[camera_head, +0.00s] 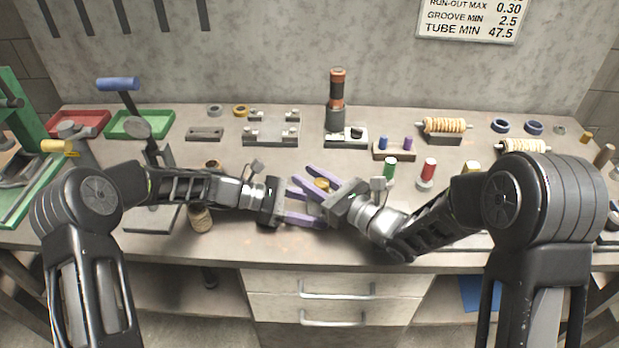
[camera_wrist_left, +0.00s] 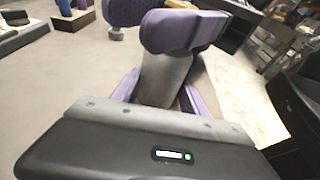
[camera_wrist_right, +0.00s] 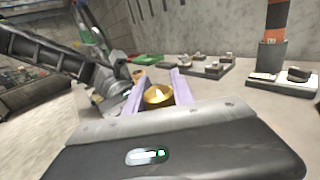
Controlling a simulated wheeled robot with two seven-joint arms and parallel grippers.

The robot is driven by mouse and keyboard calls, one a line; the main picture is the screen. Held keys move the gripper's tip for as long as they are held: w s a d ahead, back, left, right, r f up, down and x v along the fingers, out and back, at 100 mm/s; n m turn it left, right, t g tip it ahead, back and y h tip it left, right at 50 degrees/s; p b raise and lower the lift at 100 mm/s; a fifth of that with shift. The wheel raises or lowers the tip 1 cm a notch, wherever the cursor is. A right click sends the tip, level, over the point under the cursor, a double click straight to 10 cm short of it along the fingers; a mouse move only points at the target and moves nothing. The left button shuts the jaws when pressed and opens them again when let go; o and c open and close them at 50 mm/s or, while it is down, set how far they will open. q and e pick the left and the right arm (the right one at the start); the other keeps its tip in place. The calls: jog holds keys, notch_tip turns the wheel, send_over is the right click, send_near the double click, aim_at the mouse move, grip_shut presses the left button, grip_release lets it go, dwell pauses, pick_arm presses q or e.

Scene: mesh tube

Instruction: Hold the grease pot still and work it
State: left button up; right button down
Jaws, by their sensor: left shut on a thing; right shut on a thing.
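The grease pot has a brass top (camera_head: 321,184) and a grey body (camera_wrist_left: 165,78). It is near the middle front of the bench, between my two grippers. My left gripper (camera_head: 312,205) comes in from the left, its purple fingers on either side of the grey body. My right gripper (camera_head: 303,177) comes in from the right, its purple fingers on either side of the brass top, which also shows in the right wrist view (camera_wrist_right: 158,95). Both grippers are shut on the pot. The fingers hide much of it in the head view.
Behind are a fixture plate (camera_head: 270,132), an orange-and-black upright cylinder (camera_head: 337,98) and a small block with pegs (camera_head: 394,152). A green peg (camera_head: 389,168) and a red peg (camera_head: 428,170) stand to the right. Trays (camera_head: 140,124) are at the back left. The bench front edge is close.

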aim_at(324, 178)
jog(key=d+m+t+h, duration=0.1)
jog(key=m+t+h, duration=0.1)
jog(key=h, duration=0.3)
jog(key=d+m+t+h, duration=0.1)
jog(key=m+t+h, duration=0.1)
jog(key=m+h, duration=0.3)
jog(key=w+d+m+t+h, duration=0.1)
jog(key=m+t+h, duration=0.1)
jog(key=h, duration=0.3)
jog(key=shift+f+m+h, duration=0.3)
jog(key=shift+f+m, duration=0.1)
jog(key=shift+m, duration=0.5)
jog(key=shift+d+r+m+h, duration=0.15)
jog(key=shift+d+m+h, duration=0.05)
jog(key=shift+m+h, duration=0.3)
jog(key=shift+r, duration=0.1)
jog(key=c, duration=1.1)
grip_release()
jog(key=shift+a+r, duration=0.1)
jog(key=shift+a, duration=0.05)
jog(key=shift+o, duration=0.2)
